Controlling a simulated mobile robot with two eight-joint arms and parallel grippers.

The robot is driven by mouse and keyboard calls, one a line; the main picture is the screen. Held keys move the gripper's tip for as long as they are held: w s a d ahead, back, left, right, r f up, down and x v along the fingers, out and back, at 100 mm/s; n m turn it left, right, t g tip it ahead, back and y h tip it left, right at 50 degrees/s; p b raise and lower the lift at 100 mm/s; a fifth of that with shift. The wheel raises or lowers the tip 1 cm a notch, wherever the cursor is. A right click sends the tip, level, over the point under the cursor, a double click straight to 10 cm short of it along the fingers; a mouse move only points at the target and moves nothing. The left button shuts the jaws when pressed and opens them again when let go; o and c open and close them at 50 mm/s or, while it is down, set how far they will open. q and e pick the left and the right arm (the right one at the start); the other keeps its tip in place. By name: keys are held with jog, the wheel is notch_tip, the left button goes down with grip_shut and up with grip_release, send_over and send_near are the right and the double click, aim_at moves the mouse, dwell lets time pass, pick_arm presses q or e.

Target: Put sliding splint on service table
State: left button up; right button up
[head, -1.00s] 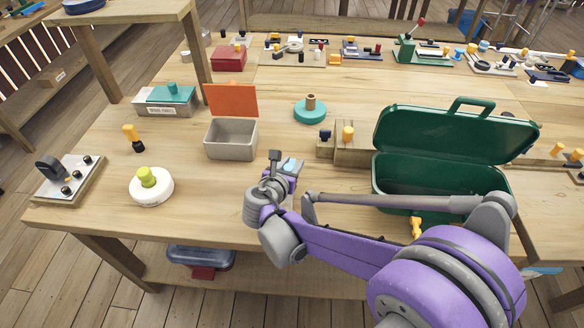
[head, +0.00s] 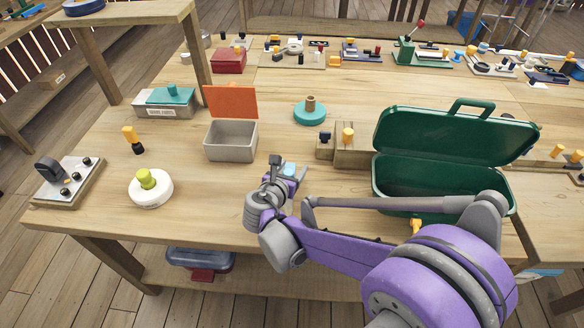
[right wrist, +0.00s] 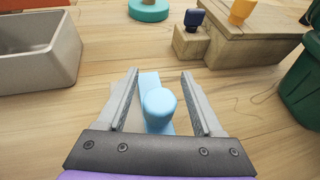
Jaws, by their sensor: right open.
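A light blue piece with a round knob (right wrist: 160,103), likely the sliding splint, lies on the wooden table (head: 330,215). My right gripper (right wrist: 159,74) is open, with one finger on each side of the blue piece and visible gaps between them and the knob. In the head view my right gripper (head: 291,169) is over the table, left of the green case, and mostly covers the blue piece. Which surface is the service table I cannot tell; a higher wooden stand (head: 135,12) is at the upper left. My left gripper is not in view.
An open green case (head: 440,150) stands on the right. A grey bin (head: 231,140) with a raised orange lid (head: 231,101) is beyond my gripper to the left. Wooden blocks (head: 352,155) with knobs and a teal disc (head: 310,115) are behind.

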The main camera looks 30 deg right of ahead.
jog(key=v, duration=1.2)
jog(key=shift+p, duration=0.35)
